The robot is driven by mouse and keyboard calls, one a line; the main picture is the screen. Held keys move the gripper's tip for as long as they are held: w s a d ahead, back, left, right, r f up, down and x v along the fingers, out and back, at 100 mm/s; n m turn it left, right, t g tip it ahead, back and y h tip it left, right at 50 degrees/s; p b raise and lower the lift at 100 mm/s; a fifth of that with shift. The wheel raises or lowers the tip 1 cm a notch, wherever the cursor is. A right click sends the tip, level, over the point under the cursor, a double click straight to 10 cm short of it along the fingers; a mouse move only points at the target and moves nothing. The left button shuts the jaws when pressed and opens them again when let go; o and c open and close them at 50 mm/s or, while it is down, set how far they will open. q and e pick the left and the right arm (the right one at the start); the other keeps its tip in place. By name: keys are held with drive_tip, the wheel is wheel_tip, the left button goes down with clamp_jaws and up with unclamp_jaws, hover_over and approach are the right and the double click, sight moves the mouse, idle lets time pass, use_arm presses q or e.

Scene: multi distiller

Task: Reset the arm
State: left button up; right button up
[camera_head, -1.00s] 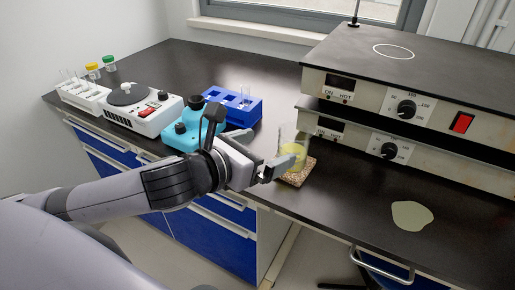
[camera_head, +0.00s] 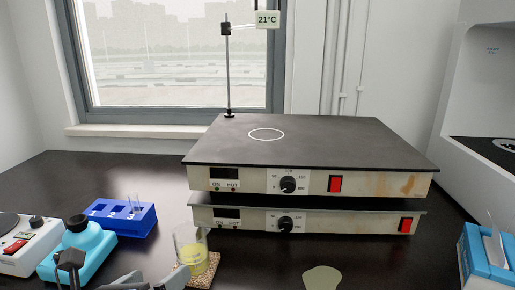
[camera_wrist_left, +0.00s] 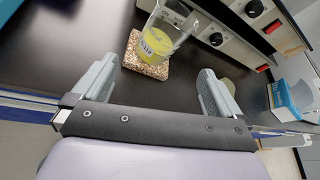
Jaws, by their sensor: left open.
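My left gripper (camera_wrist_left: 155,90) is open and empty in the left wrist view, with its two fingers spread apart. Part of my left gripper (camera_head: 128,282) shows at the bottom left edge of the head view. A glass beaker (camera_head: 190,243) with yellow liquid stands upright on a speckled cork mat (camera_head: 208,270) on the dark bench. In the wrist view the beaker (camera_wrist_left: 160,42) stands beyond the fingertips, apart from them. My right gripper is not in view.
Two stacked hot plates (camera_head: 310,182) stand behind the beaker. A blue tube rack (camera_head: 122,218) and a turquoise device (camera_head: 78,250) are at left. A blue box (camera_head: 487,257) is at right. A flat greenish patch (camera_head: 322,279) lies on the bench at the front.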

use_arm(q)
drive_tip(key=s+a+f+n+g+y, duration=0.2)
drive_tip(key=s+f+n+g, duration=0.3)
drive_tip(key=s+f+n, duration=0.8)
drive_tip(key=s+a+f+n+g+y, duration=0.15)
drive_tip(key=s+f+n+g, duration=0.4)
drive_tip(key=n, duration=1.45)
drive_tip(key=w+d+t+h+p, duration=0.2)
drive_tip(key=w+t+p, duration=0.3)
drive_tip(key=t+p, duration=0.2)
drive_tip(key=shift+w+d+f+m+p, duration=0.2)
drive_tip(key=shift+w+f+m+p, duration=0.15)
drive_tip(key=shift+p, duration=0.7)
